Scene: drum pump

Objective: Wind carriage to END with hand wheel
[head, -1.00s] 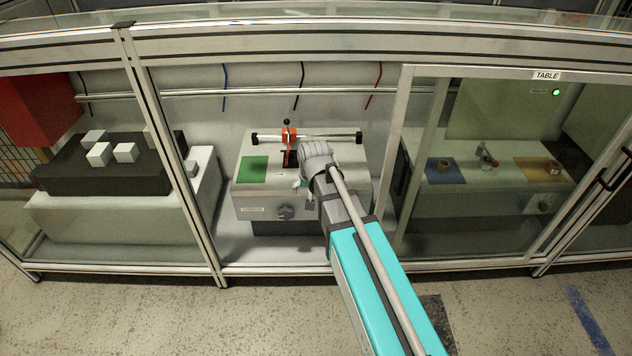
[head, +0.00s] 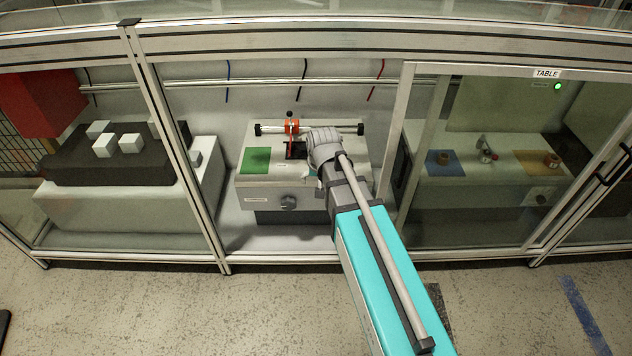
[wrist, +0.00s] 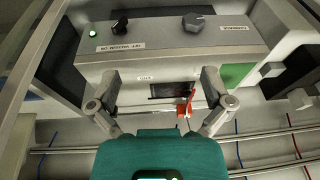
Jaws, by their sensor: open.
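The hand wheel, a dark grey knob (head: 288,202), is on the front face of the pale machine (head: 250,183). It also shows in the wrist view (wrist: 199,23), beside a label reading CARRIAGE (wrist: 236,28). The orange-red carriage (head: 291,127) sits on a horizontal rod at the machine's back, left of the rod's middle, with a black-tipped upright lever. It shows in the wrist view (wrist: 186,106). My gripper (wrist: 158,82) is open and empty, fingers wide apart over the machine's top, away from the hand wheel.
A black switch (wrist: 120,25) and lit green lamp (wrist: 92,30) share the front panel. A green patch (head: 256,160) lies on top. Frame posts (head: 180,150) stand left and right of the opening.

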